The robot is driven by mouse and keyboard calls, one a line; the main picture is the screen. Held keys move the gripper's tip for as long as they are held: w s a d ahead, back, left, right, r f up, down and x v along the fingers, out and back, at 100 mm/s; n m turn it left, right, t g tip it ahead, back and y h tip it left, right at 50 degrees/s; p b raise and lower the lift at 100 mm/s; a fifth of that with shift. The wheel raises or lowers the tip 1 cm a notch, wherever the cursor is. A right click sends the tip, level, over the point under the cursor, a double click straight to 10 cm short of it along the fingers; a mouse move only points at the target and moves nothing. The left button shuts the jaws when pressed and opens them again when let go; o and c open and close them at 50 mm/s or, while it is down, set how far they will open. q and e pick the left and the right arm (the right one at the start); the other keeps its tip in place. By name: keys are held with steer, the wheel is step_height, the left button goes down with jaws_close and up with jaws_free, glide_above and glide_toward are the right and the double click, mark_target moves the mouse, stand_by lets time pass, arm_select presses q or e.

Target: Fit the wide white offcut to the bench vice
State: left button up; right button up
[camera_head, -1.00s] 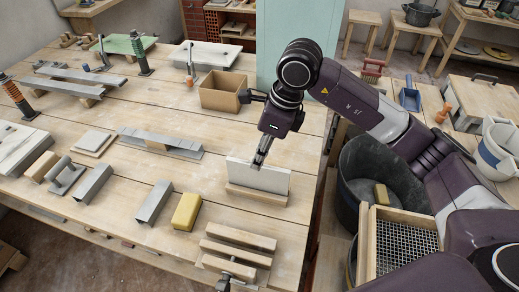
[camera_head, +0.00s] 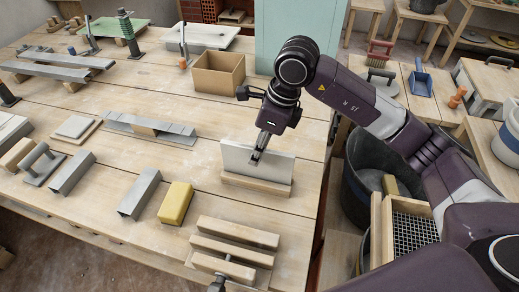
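The wide white offcut (camera_head: 232,160) is a thin pale board standing on edge in a slotted wooden block (camera_head: 255,184), near the bench's right edge. My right gripper (camera_head: 257,156) comes down from above at the offcut's top edge, its fingertips overlapping the upper middle of the board. Whether the fingers are closed on it is too small to tell. The bench vice (camera_head: 238,232), with parallel wooden bars and a dark metal screw, is at the bench's front edge, below the offcut in the picture. My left gripper is out of view.
A yellow block (camera_head: 175,203) and a grey metal channel (camera_head: 140,193) lie left of the vice. An open cardboard box (camera_head: 218,74) stands behind the gripper. A dark bucket (camera_head: 358,190) and a wood-framed sieve (camera_head: 412,228) are right of the bench.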

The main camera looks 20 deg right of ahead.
steer(key=shift+p+x, duration=0.55)
steer(key=shift+x, duration=3)
jaws_close()
steer(key=shift+r, duration=0.1)
